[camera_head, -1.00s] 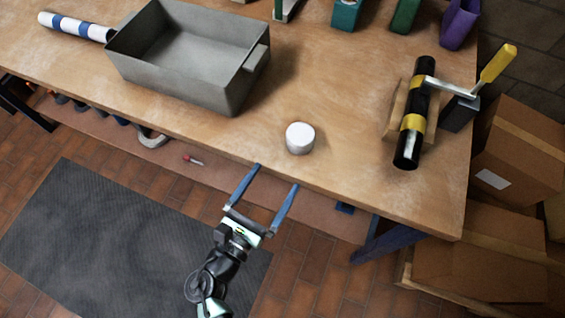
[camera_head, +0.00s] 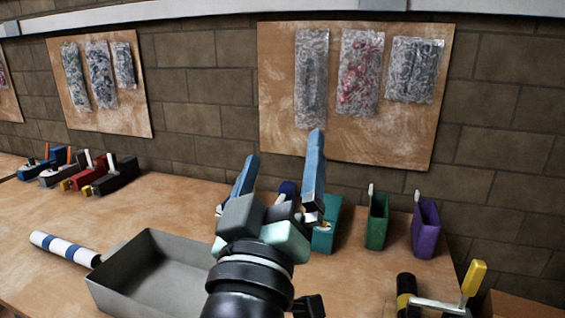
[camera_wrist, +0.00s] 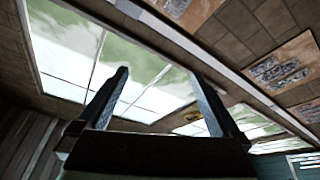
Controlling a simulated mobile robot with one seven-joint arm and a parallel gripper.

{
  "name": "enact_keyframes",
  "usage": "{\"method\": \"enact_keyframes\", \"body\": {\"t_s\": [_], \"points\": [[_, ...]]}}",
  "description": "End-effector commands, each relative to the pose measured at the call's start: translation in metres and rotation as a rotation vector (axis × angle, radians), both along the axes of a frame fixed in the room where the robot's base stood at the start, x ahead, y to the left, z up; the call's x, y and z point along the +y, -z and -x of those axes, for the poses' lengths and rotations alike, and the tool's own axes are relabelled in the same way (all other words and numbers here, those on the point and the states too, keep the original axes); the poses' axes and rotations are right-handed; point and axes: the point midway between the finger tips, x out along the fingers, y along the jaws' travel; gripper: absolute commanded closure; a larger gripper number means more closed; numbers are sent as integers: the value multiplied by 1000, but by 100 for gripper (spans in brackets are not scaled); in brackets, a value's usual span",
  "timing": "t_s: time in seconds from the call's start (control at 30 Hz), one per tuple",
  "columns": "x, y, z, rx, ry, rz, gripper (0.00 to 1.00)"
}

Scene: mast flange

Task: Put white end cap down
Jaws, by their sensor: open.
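My gripper (camera_head: 282,160) is raised in the head view, its two blue fingers spread apart and pointing up, with nothing between them. In the wrist view my gripper (camera_wrist: 163,95) is also open and empty against ceiling and window panes. The white end cap is not visible in either view now; the front part of the bench where it stood is outside the head view or behind my arm.
A grey metal bin (camera_head: 120,292) stands on the wooden bench (camera_head: 190,205), with a white and blue striped tube (camera_head: 62,247) left of it. Teal (camera_head: 326,228), green (camera_head: 377,222) and purple (camera_head: 426,228) holders stand behind. A black tube (camera_head: 405,290) with a yellow-handled clamp (camera_head: 473,280) is at right.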

Motion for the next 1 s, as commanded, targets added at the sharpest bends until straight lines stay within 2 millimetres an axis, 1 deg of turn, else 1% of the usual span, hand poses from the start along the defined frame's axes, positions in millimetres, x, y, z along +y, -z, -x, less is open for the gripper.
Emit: {"method": "enact_keyframes", "body": {"t_s": [0.03,0.1,0.2,0.23,0.3,0.4,0.67,0.77,0.87,1.0], "points": [[-4,-46,21,-128,-79,-107,0],[-6,-91,49,-263,-193,-222,0],[-5,-133,85,-400,-328,-326,0],[-5,-142,93,-427,-360,-347,0],[-4,-155,107,-473,-412,-379,0],[-4,-162,116,-498,-446,-398,0],[-3,-162,115,-496,-448,-399,0],[-3,-169,115,-495,-447,-399,0],[-3,-184,115,-495,-447,-398,0],[-3,-217,115,-493,-447,-398,0]]}}
